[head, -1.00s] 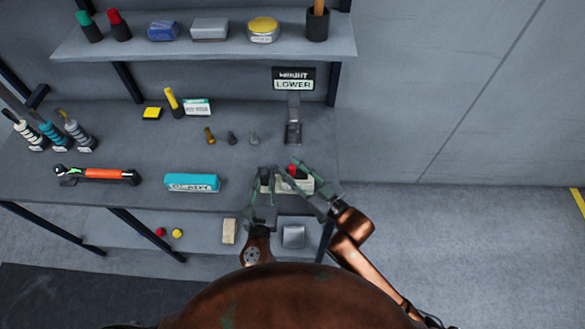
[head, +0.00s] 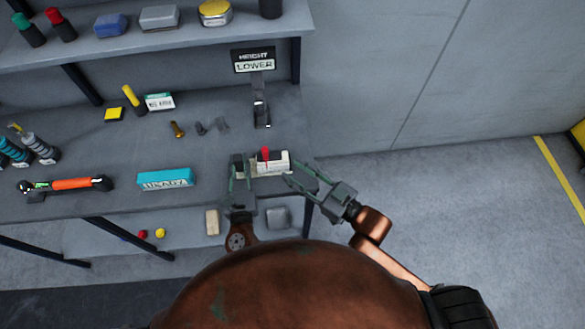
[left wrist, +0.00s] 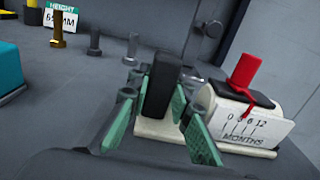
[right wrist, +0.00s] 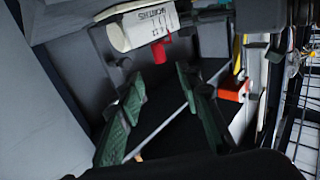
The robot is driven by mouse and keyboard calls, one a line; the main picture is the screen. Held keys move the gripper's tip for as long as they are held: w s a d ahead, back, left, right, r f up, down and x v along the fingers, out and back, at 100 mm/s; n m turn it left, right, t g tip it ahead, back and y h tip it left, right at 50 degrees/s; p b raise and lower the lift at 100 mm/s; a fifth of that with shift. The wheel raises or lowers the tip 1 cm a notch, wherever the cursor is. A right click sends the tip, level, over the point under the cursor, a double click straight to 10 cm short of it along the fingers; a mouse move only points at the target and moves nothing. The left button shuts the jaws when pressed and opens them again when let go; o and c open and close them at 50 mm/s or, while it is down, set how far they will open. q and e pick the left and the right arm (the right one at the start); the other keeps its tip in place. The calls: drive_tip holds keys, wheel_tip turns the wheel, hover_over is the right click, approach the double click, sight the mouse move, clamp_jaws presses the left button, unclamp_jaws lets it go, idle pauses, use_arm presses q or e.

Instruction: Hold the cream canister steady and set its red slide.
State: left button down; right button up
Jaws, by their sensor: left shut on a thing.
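The cream canister (head: 272,168) lies at the bench's front right edge, with a dark block (left wrist: 159,88) at its left end. My left gripper (head: 241,170) is shut on this dark block, one green finger on each side in the left wrist view. The red slide (left wrist: 243,75) stands up from the canister's dark top, above a scale marked 0 to 12 MONTHS. It appears nearer the 0 end; the exact mark is unclear. My right gripper (head: 298,175) is open and empty, just right of the canister. The slide (right wrist: 160,50) shows beyond its fingers (right wrist: 163,108).
A sign (head: 254,61) reading HEIGHT LOWER stands behind the canister. A teal box (head: 165,178) and an orange-handled tool (head: 73,184) lie to the left. Small bolts (head: 178,129) stand behind. The floor right of the bench is free.

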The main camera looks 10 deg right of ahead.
use_arm(q)
drive_tip(key=shift+f, duration=0.35)
drive_tip(key=c, duration=1.9)
unclamp_jaws()
drive_tip(key=shift+r, duration=0.1)
use_arm(e)
drive_tip(key=shift+w, duration=0.1)
use_arm(q)
drive_tip(key=shift+o, duration=1.1)
drive_tip(key=shift+r, duration=0.15)
